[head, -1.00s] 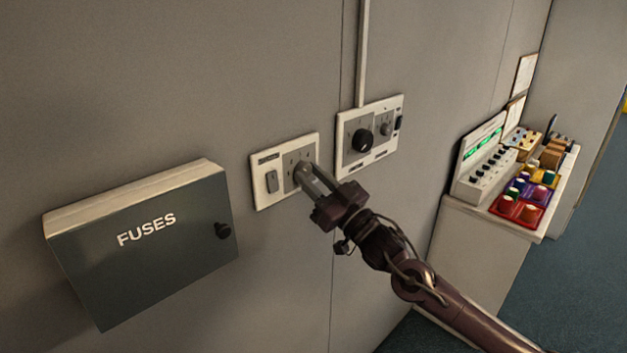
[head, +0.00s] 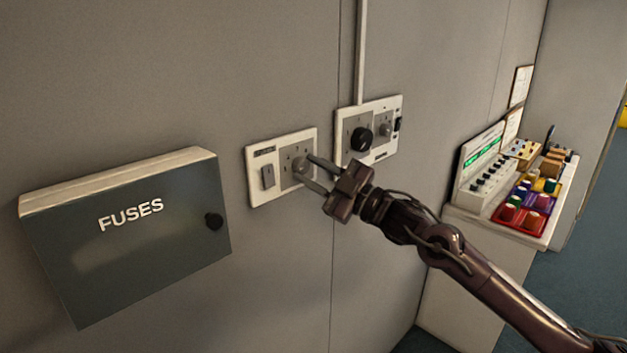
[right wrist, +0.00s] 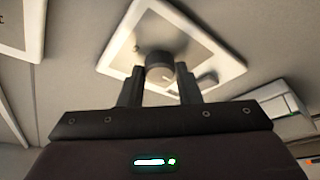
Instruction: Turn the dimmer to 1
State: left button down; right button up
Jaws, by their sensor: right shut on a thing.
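The marks are too small to read. My right gripper (head: 310,172) reaches in from the right, with one finger above the knob and one below. In the right wrist view the knob (right wrist: 159,66) sits between the two fingertips (right wrist: 160,78), and a pale line shows on its face. The gripper is shut on the knob. My left gripper is not in view.
A second wall plate (head: 347,152) with a black knob (head: 361,139) and a small grey knob is close on the right. A dark fuse box (head: 150,245) juts out at left. A counter (head: 480,221) with a control panel and coloured trays stands at right.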

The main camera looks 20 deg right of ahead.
jog(key=shift+r+n, duration=0.1)
jog(key=shift+n, duration=0.4)
jog(key=o, duration=1)
jog(key=shift+c, duration=0.2)
jog(key=shift+g, duration=0.3)
jog(key=shift+s+d+f+b, duration=0.15)
jog(key=shift+d+f+b, duration=0.1)
jog(key=shift+b, duration=0.15)
jog(key=b+v, duration=0.3)
jog(key=v, duration=0.4)
jog(key=shift+b, duration=0.35)
jog(key=shift+s, duration=0.1)
